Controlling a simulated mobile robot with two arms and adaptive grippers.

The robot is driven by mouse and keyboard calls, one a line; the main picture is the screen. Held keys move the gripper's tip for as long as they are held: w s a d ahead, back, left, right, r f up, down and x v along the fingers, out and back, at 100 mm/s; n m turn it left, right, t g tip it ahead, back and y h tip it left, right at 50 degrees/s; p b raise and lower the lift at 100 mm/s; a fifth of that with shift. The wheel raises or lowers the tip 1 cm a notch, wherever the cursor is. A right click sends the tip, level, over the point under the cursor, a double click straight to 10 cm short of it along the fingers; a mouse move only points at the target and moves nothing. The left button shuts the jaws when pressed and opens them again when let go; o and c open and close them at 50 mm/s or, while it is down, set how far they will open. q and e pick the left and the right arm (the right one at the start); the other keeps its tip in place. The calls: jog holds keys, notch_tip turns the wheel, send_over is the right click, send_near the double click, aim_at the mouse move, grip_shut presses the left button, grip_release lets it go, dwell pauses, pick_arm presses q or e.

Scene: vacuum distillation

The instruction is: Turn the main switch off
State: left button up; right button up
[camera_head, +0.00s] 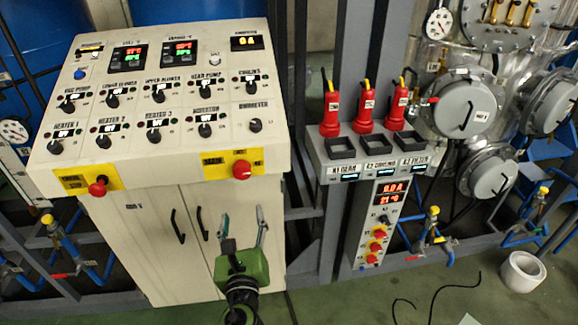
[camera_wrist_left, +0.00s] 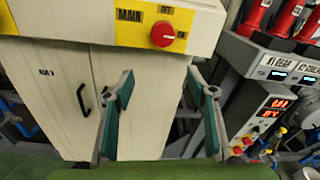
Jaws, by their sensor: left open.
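The main switch (camera_head: 242,170) is a round red knob on a yellow plate at the lower right of the control console's front edge. In the left wrist view the main switch (camera_wrist_left: 163,34) shows at the top, beside the word MAIN, with a small label above the knob. I cannot tell which way the knob is turned. My left gripper (camera_head: 243,217) is open and empty, below the switch and apart from it, in front of the cabinet doors. In the left wrist view its green-padded fingers (camera_wrist_left: 160,85) stand wide apart below the knob. My right gripper is not in view.
Another red knob (camera_head: 98,187) sits on a yellow plate at the console's left. Several black knobs and displays cover the sloping panel (camera_head: 138,140). To the right stands a grey unit (camera_head: 352,235) with red-handled tools. Cabinet door handles (camera_head: 178,226) stick out beside my gripper.

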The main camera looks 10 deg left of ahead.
pick_arm(q)
notch_tip(320, 180, up, 2)
jog(key=d, duration=0.1)
jog(key=p, duration=0.2)
send_near(242, 175)
jog(key=x, duration=0.2)
jog(key=p+x, duration=0.1)
jog(key=x, duration=0.5)
jog(key=shift+w, duration=0.1)
jog(key=shift+w+a+f, duration=0.1)
jog(key=shift+w+a, duration=0.05)
jog(key=shift+w, duration=0.55)
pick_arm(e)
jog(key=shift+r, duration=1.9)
pick_arm(q)
jog(key=shift+c, duration=0.2)
jog(key=c, duration=1)
jog(key=shift+c, duration=0.2)
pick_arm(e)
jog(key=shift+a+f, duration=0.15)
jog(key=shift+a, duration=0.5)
